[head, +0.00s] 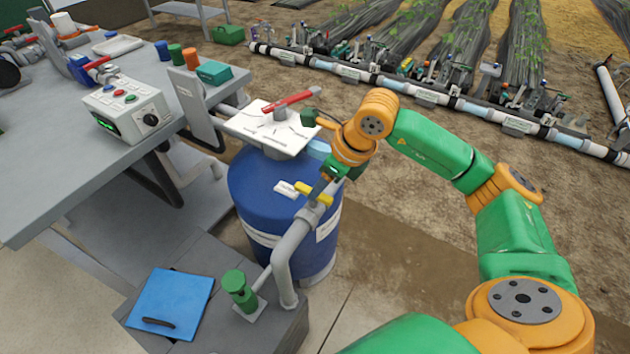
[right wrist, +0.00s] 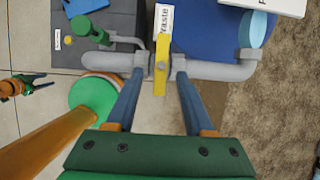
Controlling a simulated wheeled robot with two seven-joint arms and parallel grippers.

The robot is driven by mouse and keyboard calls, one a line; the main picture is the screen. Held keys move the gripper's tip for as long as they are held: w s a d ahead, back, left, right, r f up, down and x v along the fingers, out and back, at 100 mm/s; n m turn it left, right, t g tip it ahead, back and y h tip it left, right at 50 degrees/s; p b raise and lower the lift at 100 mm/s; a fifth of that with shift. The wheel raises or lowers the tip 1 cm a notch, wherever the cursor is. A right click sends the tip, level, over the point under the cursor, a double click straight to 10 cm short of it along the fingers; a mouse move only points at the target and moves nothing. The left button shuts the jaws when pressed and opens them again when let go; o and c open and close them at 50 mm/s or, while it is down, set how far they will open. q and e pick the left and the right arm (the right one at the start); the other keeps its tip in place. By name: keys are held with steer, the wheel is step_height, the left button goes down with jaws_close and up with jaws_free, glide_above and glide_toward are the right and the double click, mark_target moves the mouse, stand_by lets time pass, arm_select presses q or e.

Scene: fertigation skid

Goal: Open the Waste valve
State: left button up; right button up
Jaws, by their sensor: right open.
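The Waste valve's yellow handle (right wrist: 160,66) lies across a grey horizontal pipe (right wrist: 220,69) in the right wrist view. A white label (right wrist: 163,24) reading "Waste" is just beyond it. In the head view the yellow handle (head: 314,193) is at the front of the blue drum (head: 262,200), partly hidden by my right gripper (head: 321,188). My right gripper also shows in the right wrist view (right wrist: 160,78), open, with one finger on each side of the handle. I cannot tell whether they touch it. A small pronged part, apparently my left gripper (right wrist: 32,82), shows at the left edge there.
A green-capped fitting (head: 239,290) stands beside the pipe bend. A blue clipboard-like panel (head: 170,303) lies on the grey box. A white plate with a red handle (head: 291,101) tops the drum. A grey bench (head: 60,185) stands left; bare soil lies right.

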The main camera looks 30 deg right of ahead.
steer(key=shift+x, duration=1.2)
steer(key=shift+w+f, duration=0.2)
steer(key=shift+w, duration=0.1)
steer(key=shift+s+r, duration=0.1)
steer(key=shift+s, duration=0.05)
jaws_close()
steer(key=n+y+b, duration=0.1)
steer(key=n, duration=0.2)
steer(key=shift+d+g, duration=0.1)
steer(key=shift+g, duration=0.3)
steer(key=n, duration=0.1)
steer(key=n+g, duration=0.1)
steer(key=n, duration=0.1)
steer(key=n+y, duration=0.1)
steer(key=shift+w+d+b, duration=0.1)
steer(key=shift+w+b, duration=0.2)
steer(key=shift+b, duration=0.05)
steer(key=n+g, duration=0.1)
steer(key=n, duration=0.2)
steer(key=n+g, duration=0.1)
steer(key=n, duration=0.2)
steer(key=shift+w+g, duration=0.25)
steer(key=shift+g, duration=0.05)
steer(key=n+g, duration=0.1)
steer(key=n, duration=0.3)
steer(key=shift+w+n+g, duration=0.15)
steer(key=shift+n+g, duration=0.25)
